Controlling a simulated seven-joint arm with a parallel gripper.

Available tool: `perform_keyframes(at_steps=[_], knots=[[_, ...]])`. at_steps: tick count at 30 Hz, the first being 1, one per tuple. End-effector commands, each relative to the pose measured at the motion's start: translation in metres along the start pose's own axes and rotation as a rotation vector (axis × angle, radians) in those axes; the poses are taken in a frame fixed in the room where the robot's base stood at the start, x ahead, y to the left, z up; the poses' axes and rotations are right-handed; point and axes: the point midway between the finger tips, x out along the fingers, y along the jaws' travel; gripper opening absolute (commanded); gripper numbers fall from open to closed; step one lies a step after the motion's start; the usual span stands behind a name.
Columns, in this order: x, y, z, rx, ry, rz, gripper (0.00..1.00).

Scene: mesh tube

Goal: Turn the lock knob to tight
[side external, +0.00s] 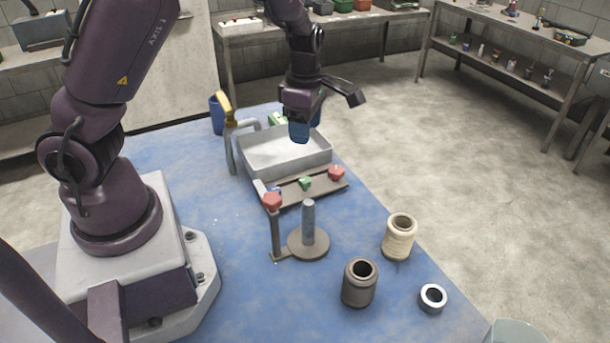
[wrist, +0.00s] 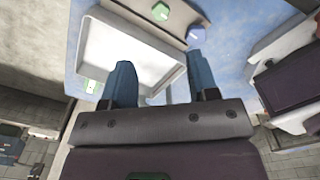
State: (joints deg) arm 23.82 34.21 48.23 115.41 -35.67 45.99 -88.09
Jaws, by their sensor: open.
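A red knob (side external: 272,202) sits on top of a thin upright post beside a grey spindle (side external: 308,222) on a round base. A plate (side external: 318,188) in front of the tray carries a green knob (side external: 305,183), another red knob (side external: 336,173) and a blue knob (side external: 273,190), partly hidden. I cannot tell which is the lock knob, and no tight marking is readable. The wrist view shows the green knob (wrist: 160,12) and the blue knob (wrist: 196,34). My gripper (side external: 302,134) has blue fingers, open and empty, above the white tray, apart from all knobs; it also shows in the wrist view (wrist: 162,78).
A dark hollow cylinder (side external: 359,283), a beige spool (side external: 398,238) and a metal ring (side external: 432,298) stand front right. The blue table (side external: 250,300) is clear at front.

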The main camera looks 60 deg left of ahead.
Motion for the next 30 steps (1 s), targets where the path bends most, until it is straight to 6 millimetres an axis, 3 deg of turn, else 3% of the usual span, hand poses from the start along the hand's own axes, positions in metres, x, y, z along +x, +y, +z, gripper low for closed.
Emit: perform_keyframes(at_steps=[7,21,30], knots=[[0.021,-0.001,-0.001,-0.032,0.004,-0.005,0.54],[0.112,-0.001,-0.001,-0.029,0.003,-0.005,0.54],[0.13,-0.001,-0.001,-0.027,0.001,-0.002,0.54]])
